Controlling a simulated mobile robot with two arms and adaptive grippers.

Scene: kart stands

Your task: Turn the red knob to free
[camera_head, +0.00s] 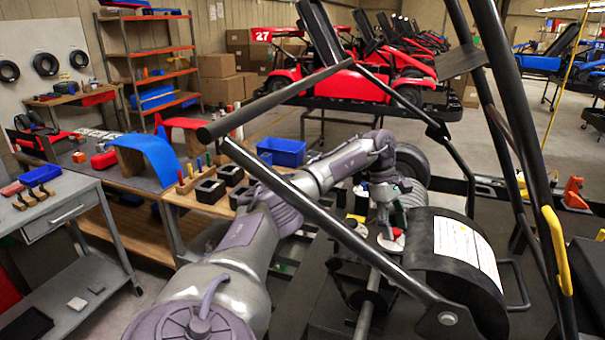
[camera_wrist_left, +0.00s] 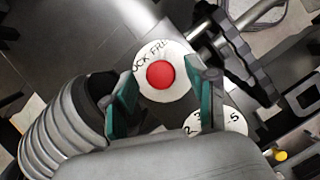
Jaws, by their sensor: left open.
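The red knob (camera_wrist_left: 160,75) is a round red button-like cap at the centre of a white disc (camera_wrist_left: 148,58) in the left wrist view. Black lettering on the disc reads partly "OCK FRE"; the rest is hidden or cut by the angle. My left gripper (camera_wrist_left: 171,80) is open, with one green-padded finger on each side of the knob. I cannot tell whether either finger touches it. In the head view my left gripper (camera_head: 392,208) reaches down over the white disc (camera_head: 391,240), which is partly covered. My right gripper is in neither view.
A black curved panel with a white label (camera_head: 466,248) stands close right of the gripper. Black frame bars (camera_head: 330,225) cross near my arm. A blue bin (camera_head: 281,152) stands behind.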

